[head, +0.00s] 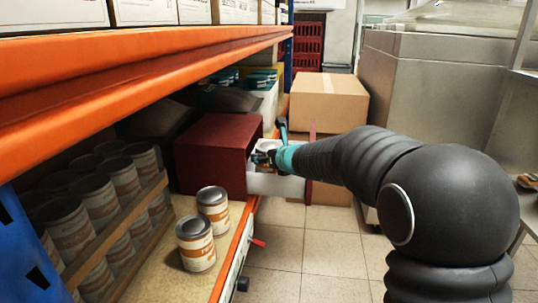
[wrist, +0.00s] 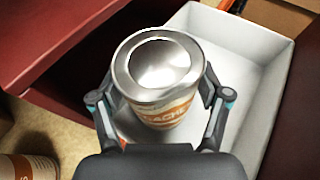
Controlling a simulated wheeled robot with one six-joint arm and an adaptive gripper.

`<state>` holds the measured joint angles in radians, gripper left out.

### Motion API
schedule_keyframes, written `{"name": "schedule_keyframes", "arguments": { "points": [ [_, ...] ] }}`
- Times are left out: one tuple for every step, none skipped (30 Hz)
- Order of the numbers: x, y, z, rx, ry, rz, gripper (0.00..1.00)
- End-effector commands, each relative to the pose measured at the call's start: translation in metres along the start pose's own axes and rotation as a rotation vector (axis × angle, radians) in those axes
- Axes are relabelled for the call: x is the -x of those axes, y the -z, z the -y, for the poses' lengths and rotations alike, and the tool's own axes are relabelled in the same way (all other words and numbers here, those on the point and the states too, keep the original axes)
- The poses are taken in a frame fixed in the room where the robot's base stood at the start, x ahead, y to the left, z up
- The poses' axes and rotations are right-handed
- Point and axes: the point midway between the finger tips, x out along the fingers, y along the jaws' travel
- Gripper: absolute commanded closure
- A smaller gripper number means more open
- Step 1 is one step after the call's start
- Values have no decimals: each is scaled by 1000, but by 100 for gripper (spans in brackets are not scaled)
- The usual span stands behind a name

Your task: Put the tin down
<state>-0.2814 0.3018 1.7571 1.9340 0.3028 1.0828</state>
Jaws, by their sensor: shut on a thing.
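The tin (wrist: 160,75) has a bare metal lid and a white and orange label. In the wrist view it is upright between the two fingers of my gripper (wrist: 162,98), which is shut on it. The tin is over or inside an open white drawer (wrist: 262,75); I cannot tell whether its base touches the drawer floor. In the head view the drawer (head: 276,185) sticks out of a maroon cabinet (head: 212,158). My gripper (head: 264,158) is at the drawer there, and the tin is mostly hidden.
Two similar tins (head: 196,243) (head: 213,208) stand on the shelf in front of the cabinet. Several more stand in a wooden rack (head: 125,235) at left. An orange shelf beam (head: 130,75) runs above. A cardboard box (head: 328,100) is behind the drawer. Tiled floor (head: 315,245) is clear at right.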

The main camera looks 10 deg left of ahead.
Motion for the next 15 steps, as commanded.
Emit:
{"name": "schedule_keyframes", "arguments": {
  "points": [
    [1,-5,-1,2,-1,-9,81],
    [0,-5,-1,1,-1,-15,81],
    [0,-5,-2,2,-1,-22,81],
    [0,-5,-2,2,-1,-28,81],
    [-1,-3,-2,2,0,-32,81],
    [-5,8,-2,1,-1,-31,81],
    [-6,10,-3,1,-1,-30,81],
    [-6,11,-3,1,-2,-30,81],
    [-7,12,-4,2,-2,-29,81],
    [-8,13,-4,2,-3,-29,81],
    [-8,13,-5,3,-4,-29,81],
    [-8,14,-5,3,-4,-29,81],
    [-8,14,-5,3,-4,-28,81],
    [-8,14,-5,3,-4,-28,81],
    [-8,14,-5,4,-4,-28,81]
  ]
}}
